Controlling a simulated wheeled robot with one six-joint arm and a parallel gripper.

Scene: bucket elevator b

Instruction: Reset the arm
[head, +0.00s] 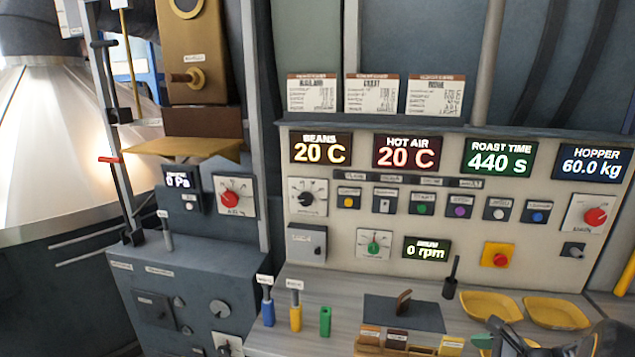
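My gripper (507,340) shows in the head view at the bottom right, dark and partly cut off by the lower edge. It is near the front of the grey counter (350,290), in front of two yellow trays. Its fingers are too cropped and dark to tell whether they are open or shut, or whether they hold anything. Most of my arm is outside the picture.
A control panel (345,257) with displays, knobs and buttons stands behind the counter. Blue, yellow and green (325,321) upright pieces stand at the left. A dark mat (425,318) lies mid-counter.

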